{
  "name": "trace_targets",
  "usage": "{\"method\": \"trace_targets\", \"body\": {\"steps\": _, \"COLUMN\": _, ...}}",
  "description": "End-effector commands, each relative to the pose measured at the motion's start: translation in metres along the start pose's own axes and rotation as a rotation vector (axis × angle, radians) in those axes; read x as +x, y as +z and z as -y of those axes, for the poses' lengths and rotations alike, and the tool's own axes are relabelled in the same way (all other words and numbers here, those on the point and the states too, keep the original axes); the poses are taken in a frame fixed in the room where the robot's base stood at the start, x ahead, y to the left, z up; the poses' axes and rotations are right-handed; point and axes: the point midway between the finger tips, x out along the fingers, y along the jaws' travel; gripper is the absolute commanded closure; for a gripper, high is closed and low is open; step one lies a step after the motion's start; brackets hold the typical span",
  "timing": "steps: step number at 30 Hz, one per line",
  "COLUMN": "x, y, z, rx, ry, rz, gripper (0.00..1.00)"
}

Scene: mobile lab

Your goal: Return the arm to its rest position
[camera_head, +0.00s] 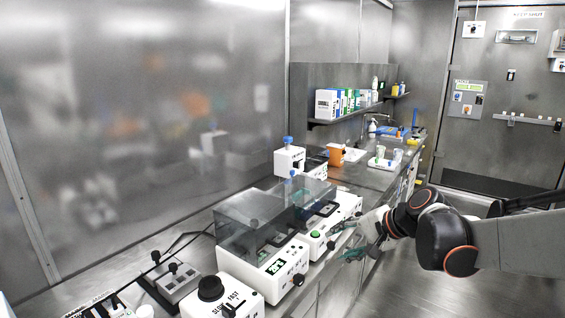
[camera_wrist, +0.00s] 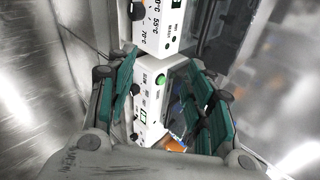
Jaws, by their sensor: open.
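My gripper (camera_head: 350,240) is at the front edge of the bench in the head view, beside a white machine with a green button (camera_head: 318,236). My black and grey arm reaches in from the right. In the wrist view my gripper (camera_wrist: 165,105) is open, its green-padded fingers spread wide with nothing held between them. The white machine's front panel, with its green button (camera_wrist: 160,80), shows beyond and between the fingers. I cannot tell whether a finger touches the panel.
A white machine with a clear grey lid (camera_head: 250,215) stands left of my gripper. A SLOW/FAST dial device (camera_head: 222,300) is nearer. The steel bench carries an orange container (camera_head: 336,154) farther back. A shelf (camera_head: 350,113) hangs on the wall. The floor (camera_head: 420,285) right of the bench is clear.

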Motion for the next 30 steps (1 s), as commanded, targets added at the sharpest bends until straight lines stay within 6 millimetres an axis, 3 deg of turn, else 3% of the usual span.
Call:
{"method": "trace_targets", "body": {"steps": 3, "x": -0.024, "y": 0.028, "z": -0.009, "rx": -0.101, "ry": 0.064, "rz": -0.037, "gripper": 0.52}}
{"method": "trace_targets", "body": {"steps": 15, "x": -0.096, "y": 0.102, "z": -0.063, "rx": -0.461, "ry": 0.276, "rz": -0.153, "gripper": 0.52}}
{"method": "trace_targets", "body": {"steps": 24, "x": -0.136, "y": 0.139, "z": -0.124, "rx": -0.774, "ry": 0.432, "rz": -0.218, "gripper": 0.52}}
{"method": "trace_targets", "body": {"steps": 30, "x": -0.149, "y": 0.149, "z": -0.152, "rx": -0.928, "ry": 0.504, "rz": -0.238, "gripper": 0.52}}
